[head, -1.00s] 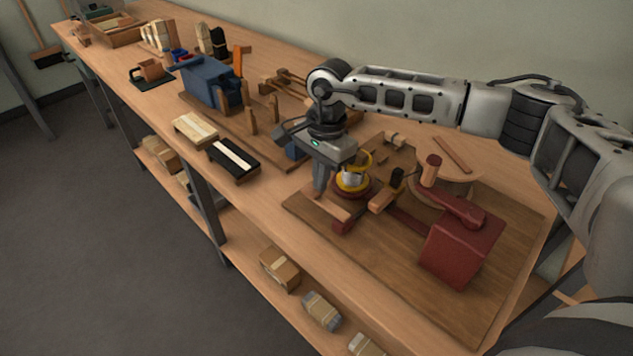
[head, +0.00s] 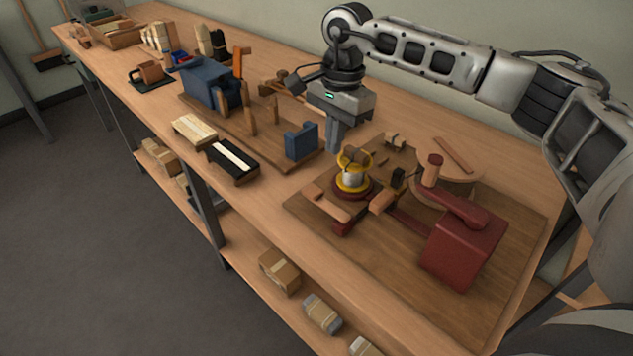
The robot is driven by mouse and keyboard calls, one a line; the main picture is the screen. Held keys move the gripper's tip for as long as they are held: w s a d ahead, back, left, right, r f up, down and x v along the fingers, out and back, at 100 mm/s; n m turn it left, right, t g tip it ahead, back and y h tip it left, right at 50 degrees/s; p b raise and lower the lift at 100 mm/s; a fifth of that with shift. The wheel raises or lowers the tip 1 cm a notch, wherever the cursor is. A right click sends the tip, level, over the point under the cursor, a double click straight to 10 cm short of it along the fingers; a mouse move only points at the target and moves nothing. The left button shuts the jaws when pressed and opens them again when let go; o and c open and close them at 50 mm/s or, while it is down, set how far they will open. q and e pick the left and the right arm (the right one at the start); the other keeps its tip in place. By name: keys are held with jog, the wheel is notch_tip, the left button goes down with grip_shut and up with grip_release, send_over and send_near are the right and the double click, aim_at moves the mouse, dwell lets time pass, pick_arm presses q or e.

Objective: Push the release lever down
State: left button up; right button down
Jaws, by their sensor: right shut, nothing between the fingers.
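A wooden board (head: 480,312) on the bench carries a dark red fixture with a yellow collar and pale metal core (head: 353,180). A flat wooden lever-like piece (head: 331,204) lies in front of the collar, above a small dark red block (head: 343,228). I cannot tell for certain which part is the release lever. My right gripper (head: 334,150) is shut and empty, pointing down in the air above and behind the collar, apart from the wooden piece. My left gripper is out of view.
A dark red box with an arm and wooden knob (head: 462,250) stands at the board's right. A blue machine (head: 208,82) and blue block (head: 301,142) stand on another board to the left. Light and black brushes (head: 234,160) lie near the front edge.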

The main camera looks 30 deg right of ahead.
notch_tip(320, 180, up, 10)
jog(key=d, duration=0.1)
jog(key=shift+w+f, duration=0.15)
jog(key=shift+f, duration=0.1)
jog(key=shift+f, duration=0.1)
